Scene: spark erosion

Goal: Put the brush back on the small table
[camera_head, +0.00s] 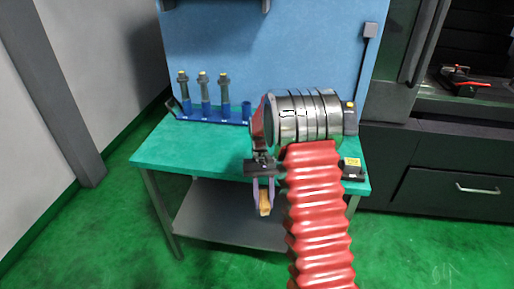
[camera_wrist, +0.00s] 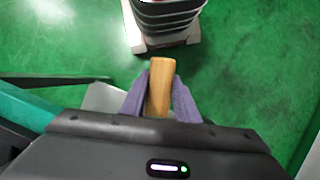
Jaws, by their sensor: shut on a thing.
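My gripper (camera_head: 263,190) hangs in front of the front edge of the small table, below its top. Its purple fingers, also in the wrist view (camera_wrist: 160,100), are shut on a tan, wooden-looking piece, which I take to be the brush (camera_wrist: 159,86). The brush (camera_head: 265,207) points downward in the head view, and part of it is hidden between the fingers. The small table (camera_head: 165,148) has a green top and a grey lower shelf.
A blue rack (camera_head: 215,117) with several dark holders stands at the table's back left. The left part of the top is clear. A dark machine (camera_head: 440,165) stands at right.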

